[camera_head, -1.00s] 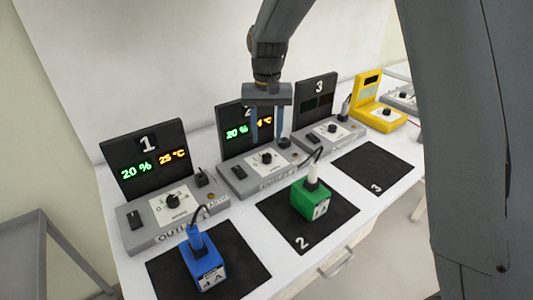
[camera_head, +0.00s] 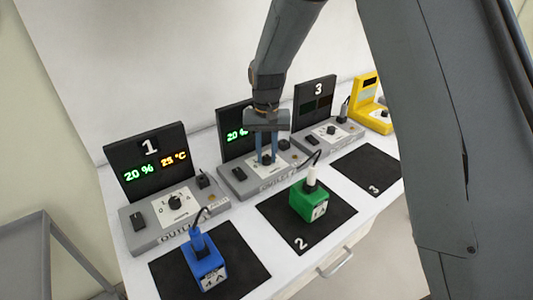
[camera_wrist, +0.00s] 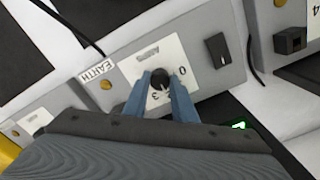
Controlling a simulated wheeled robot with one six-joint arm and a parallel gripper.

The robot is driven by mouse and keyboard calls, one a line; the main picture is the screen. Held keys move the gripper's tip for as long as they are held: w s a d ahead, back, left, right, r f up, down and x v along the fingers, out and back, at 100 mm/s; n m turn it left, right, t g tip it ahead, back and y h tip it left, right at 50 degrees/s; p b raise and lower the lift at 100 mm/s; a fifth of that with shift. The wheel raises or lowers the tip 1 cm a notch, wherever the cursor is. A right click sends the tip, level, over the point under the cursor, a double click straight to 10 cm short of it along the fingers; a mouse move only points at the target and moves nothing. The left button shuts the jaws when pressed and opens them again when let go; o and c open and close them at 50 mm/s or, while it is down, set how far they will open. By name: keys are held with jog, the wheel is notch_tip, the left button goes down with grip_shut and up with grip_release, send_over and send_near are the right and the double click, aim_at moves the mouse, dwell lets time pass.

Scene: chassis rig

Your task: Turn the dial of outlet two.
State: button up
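The outlet two unit (camera_head: 232,184) is a grey box with a black display panel behind it, reading 20 % in green; my gripper hides the rest of the panel. Its round black dial (camera_wrist: 160,78) sits on a white scale plate (camera_wrist: 184,70) in the wrist view. My gripper (camera_head: 267,160) points down over this dial. In the wrist view its two blue fingers (camera_wrist: 160,92) stand on either side of the dial, apart from each other. I cannot tell whether they touch it. A black rocker switch (camera_wrist: 217,50) sits beside the plate.
Outlet one (camera_head: 148,225) stands to the left, and outlet three (camera_head: 318,140) to the right with a dark display. A blue block (camera_head: 207,268) and a green block (camera_head: 308,203), both with plugs and cables, stand on black mats in front. A yellow device (camera_head: 368,112) is at the far right.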

jog(key=shift+c, duration=0.9)
jog(key=shift+n, duration=0.4)
jog(key=n, duration=0.3)
jog(key=shift+w+r+n, duration=0.1)
jog(key=shift+n, duration=1.9)
jog(key=shift+a, duration=0.1)
jog(key=o, duration=1)
jog(key=shift+o, duration=0.2)
